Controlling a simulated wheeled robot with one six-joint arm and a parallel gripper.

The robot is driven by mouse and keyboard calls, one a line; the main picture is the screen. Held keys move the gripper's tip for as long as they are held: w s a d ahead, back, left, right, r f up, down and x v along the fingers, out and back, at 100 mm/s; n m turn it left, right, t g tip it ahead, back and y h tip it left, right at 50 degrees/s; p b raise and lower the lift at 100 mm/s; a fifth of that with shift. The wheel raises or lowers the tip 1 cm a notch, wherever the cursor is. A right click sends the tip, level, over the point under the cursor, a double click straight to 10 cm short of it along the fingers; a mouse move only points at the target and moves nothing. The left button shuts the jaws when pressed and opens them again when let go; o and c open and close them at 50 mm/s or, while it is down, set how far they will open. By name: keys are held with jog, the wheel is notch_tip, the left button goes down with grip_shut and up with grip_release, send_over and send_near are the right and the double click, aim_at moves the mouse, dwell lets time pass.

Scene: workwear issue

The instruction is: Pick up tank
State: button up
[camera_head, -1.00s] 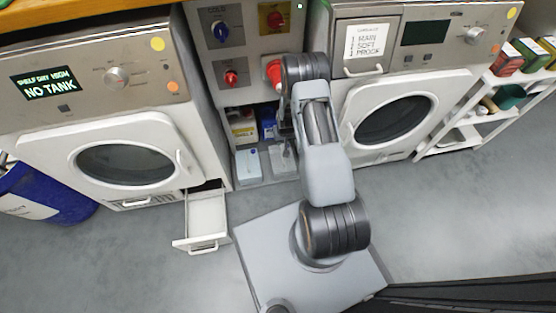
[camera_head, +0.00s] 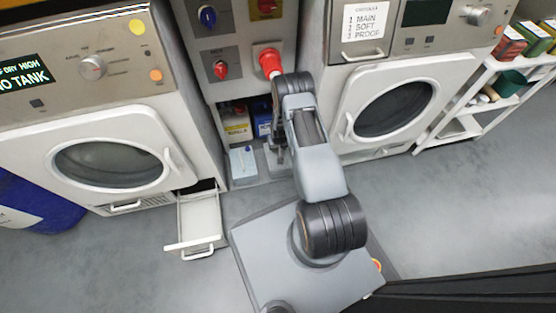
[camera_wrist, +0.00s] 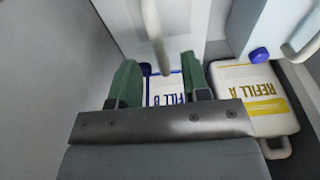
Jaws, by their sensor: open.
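Two pale tank-like containers stand side by side low in the bay between the machines. The left one (camera_head: 244,163) has a small blue spot; in the wrist view it appears at the upper right with a pale handle (camera_wrist: 303,42) and blue cap. The other (camera_head: 272,163) is partly hidden by my arm; in the wrist view its pale upright handle (camera_wrist: 155,38) lies just beyond and between my fingertips. My gripper (camera_wrist: 160,68) is open, its green fingers spread with nothing visibly held. In the head view it is mostly hidden behind my arm.
Floor is clear around my base.

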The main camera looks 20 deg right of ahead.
jog(key=f, duration=0.1)
jog(key=f+b, duration=0.2)
jog(key=f, duration=0.1)
jog(key=shift+w+f, duration=0.1)
jog(key=shift+w, duration=0.15)
grip_shut()
